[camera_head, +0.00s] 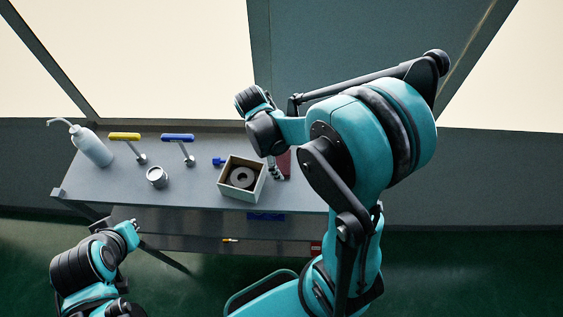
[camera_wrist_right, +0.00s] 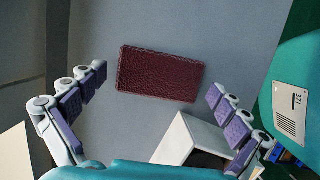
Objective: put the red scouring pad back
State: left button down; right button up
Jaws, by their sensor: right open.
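The red scouring pad (camera_wrist_right: 160,73) is a flat, dark red rectangle lying on the grey bench top. In the right wrist view it sits between my right gripper's spread fingers, toward their tips. In the head view the pad (camera_head: 286,164) is partly hidden behind my right gripper and arm. My right gripper (camera_head: 274,168) is open and empty, pointing down beside the open box. No finger visibly touches the pad. My left arm comes in at the lower left of the head view, in front of the bench. I cannot make out its gripper's fingers.
An open box (camera_head: 241,195) holding a dark ring (camera_head: 242,178) stands just left of my right gripper. Farther left are a blue-handled tool (camera_head: 178,137), a yellow-handled tool (camera_head: 125,137), a metal cup (camera_head: 157,177) and a white bottle (camera_head: 91,146). The bench's front left is clear.

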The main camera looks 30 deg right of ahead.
aim_at(285, 161)
jog(key=shift+s, duration=0.1)
jog(key=shift+c, duration=0.3)
jog(key=c, duration=0.6)
jog(key=shift+c, duration=0.5)
jog(key=shift+r, duration=0.55)
notch_tip(285, 161, up, 3)
jog(key=s+d+r, duration=0.1)
jog(key=s+r, duration=0.6)
jog(key=s, duration=0.4)
jog(key=shift+s+p, duration=0.3)
jog(key=shift+p, duration=0.15)
